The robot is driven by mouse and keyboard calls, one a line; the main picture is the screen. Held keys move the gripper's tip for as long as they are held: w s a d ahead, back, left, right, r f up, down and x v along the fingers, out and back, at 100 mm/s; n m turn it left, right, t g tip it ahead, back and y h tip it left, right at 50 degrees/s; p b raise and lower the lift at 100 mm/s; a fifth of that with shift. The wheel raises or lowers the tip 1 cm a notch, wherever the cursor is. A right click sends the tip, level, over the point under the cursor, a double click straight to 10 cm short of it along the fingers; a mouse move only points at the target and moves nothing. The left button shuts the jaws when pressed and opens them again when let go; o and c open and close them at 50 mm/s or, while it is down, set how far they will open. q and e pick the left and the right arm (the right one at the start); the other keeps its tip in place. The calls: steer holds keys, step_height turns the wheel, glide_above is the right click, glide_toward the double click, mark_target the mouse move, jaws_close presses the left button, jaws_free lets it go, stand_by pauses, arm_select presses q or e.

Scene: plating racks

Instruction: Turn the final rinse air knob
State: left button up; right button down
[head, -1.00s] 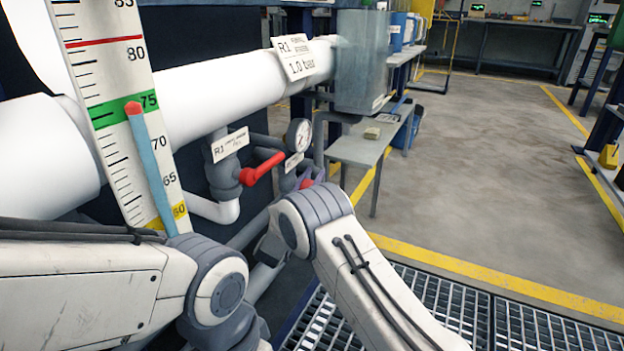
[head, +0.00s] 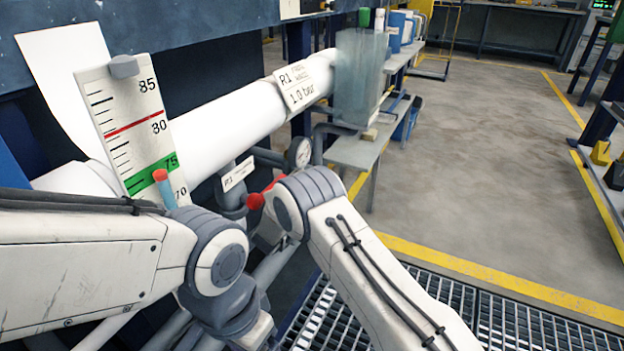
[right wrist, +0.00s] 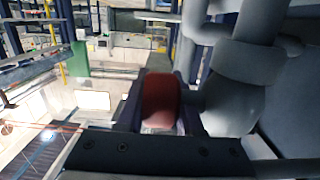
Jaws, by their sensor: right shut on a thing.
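A red, rounded knob (right wrist: 160,101) fills the middle of the right wrist view. My right gripper (right wrist: 162,108) is shut on it, with a dark finger on each side. A small round gauge (head: 300,152) stands on the piping just behind my right arm. A tag (head: 302,83) reading R1 and 1.0 bar hangs on the thick white pipe (head: 225,115). My left arm comes in from the left, but its gripper does not show.
A graduated scale (head: 135,130) stands at the left with a red-tipped blue tube (head: 165,187). A grey bench (head: 352,152) is beyond. The floor at the right is open.

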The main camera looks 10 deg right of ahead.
arm_select(q)
steer(key=shift+r, duration=0.3)
arm_select(e)
steer(key=c, duration=0.8)
jaws_free()
steer(key=shift+c, duration=0.2)
